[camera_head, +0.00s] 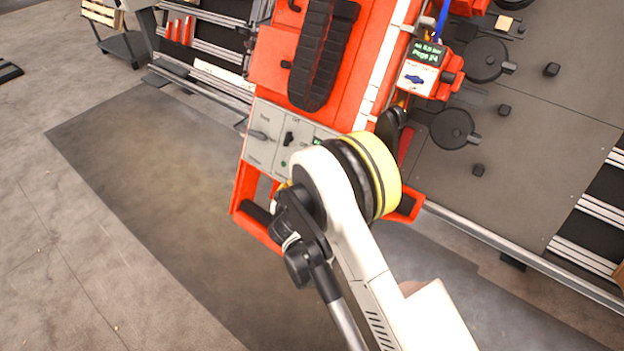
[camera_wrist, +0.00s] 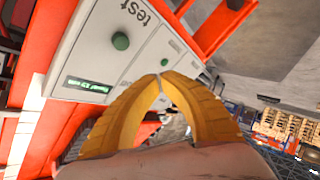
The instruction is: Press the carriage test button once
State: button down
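A round green button (camera_wrist: 121,41) stands out from a light grey control panel (camera_wrist: 85,45) in the wrist view. Large sideways lettering beside it reads "test". My gripper (camera_wrist: 162,76) has two yellow fingers whose tips meet, with nothing seen between them. The tips appear in front of the panel, below and right of the button in the picture, apart from it. In the head view the panel (camera_head: 262,137) sits on the red carriage (camera_head: 370,30).
The panel has a small green display (camera_wrist: 88,84) and a black switch (camera_head: 289,138). Red frame bars (camera_head: 245,215) stick out below it. A small screen box (camera_head: 425,55) and dark round discs (camera_head: 485,60) lie to the right. Open floor (camera_head: 130,170) lies left.

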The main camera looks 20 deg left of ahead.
jog(key=w+d+f, duration=0.2)
jog(key=w+f, duration=0.1)
jog(key=w, duration=0.3)
jog(key=shift+w+d+f, duration=0.35)
jog(key=shift+f, duration=0.05)
jog(key=shift+w, duration=0.1)
dwell(1.1)
jog(key=shift+w+d+f, duration=0.15)
jog(key=shift+w+f, duration=0.05)
jog(key=shift+w, duration=0.05)
jog(key=shift+w+d+f, duration=0.2)
jog(key=shift+w+f, duration=0.05)
jog(key=shift+w, duration=0.15)
dwell(0.8)
dwell(0.3)
jog(key=shift+s+a+r, duration=0.3)
jog(key=shift+s+r, duration=0.15)
jog(key=shift+s, duration=0.3)
jog(key=s, duration=0.1)
jog(key=s+a+r, duration=0.1)
jog(key=s+r, duration=0.1)
jog(key=s, duration=0.1)
jog(key=shift+a+r, duration=0.15)
jog(key=shift+a, duration=0.2)
